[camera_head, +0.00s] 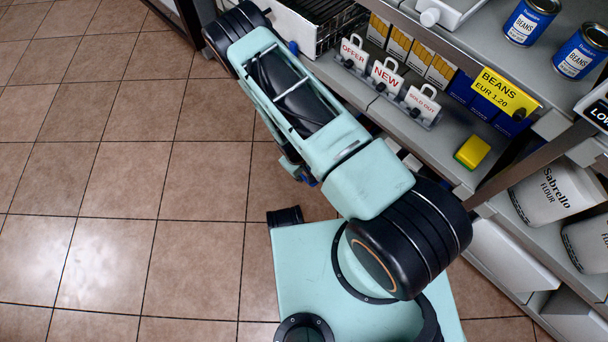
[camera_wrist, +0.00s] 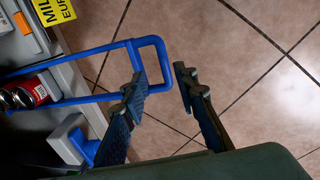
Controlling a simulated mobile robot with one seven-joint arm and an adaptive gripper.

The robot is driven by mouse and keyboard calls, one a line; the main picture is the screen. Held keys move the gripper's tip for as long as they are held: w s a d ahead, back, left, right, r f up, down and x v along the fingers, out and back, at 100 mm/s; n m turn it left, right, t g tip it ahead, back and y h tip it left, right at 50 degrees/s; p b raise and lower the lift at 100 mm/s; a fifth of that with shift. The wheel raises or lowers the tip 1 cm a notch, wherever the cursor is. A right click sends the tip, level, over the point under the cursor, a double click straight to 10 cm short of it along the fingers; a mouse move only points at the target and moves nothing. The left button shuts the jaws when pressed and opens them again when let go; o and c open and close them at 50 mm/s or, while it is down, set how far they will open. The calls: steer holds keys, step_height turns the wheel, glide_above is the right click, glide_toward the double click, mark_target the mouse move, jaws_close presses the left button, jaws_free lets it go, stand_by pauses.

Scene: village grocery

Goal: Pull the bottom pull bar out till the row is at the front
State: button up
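A blue pull bar (camera_wrist: 108,46), a long loop with a rounded outer end, juts from the shelf over the floor in the wrist view. Its two sides run back past a red-labelled can (camera_wrist: 40,91) at the left edge. My gripper (camera_wrist: 160,73) is open. In the picture, the end of the loop lies between its two fingertips, and the left finger crosses in front of the loop's lower side. I cannot tell whether either finger touches the bar. In the head view, my gripper and this bar are hidden behind my arm or too small to tell.
A grey-and-blue part (camera_wrist: 73,143) sits near the left finger. A yellow price label (camera_wrist: 54,11) is on the shelf edge. In the head view, shelves hold OFFER (camera_head: 353,52), NEW and SOLD OUT signs, a yellow sponge (camera_head: 472,152) and flour tubs (camera_head: 550,192). The tiled floor at left is clear.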

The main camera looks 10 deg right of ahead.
step_height(320, 180, up, 6)
stand_by(0.4)
stand_by(0.4)
